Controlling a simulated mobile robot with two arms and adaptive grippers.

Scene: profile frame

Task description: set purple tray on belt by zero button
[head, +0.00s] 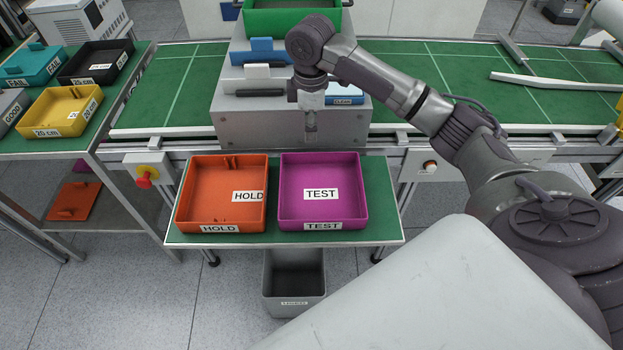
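The purple tray (291,206), labelled TEST, lies empty on a small green-topped table (385,215). The green belt (425,70) with pale lines runs behind that table. My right gripper (311,136) points down in front of the grey machine (235,125), above and beyond the purple tray and apart from it. Its fingers are small and seen against grey, so their opening is unclear. I cannot read any button as zero; a round reddish button (430,166) sits on the belt's front at the right. My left gripper is out of view.
An orange HOLD tray (190,205) sits close left of the purple one. A red stop button (145,177) is on a yellow box. The left bench holds a yellow tray (62,112) and others. A pale bar (555,83) lies across the belt at right.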

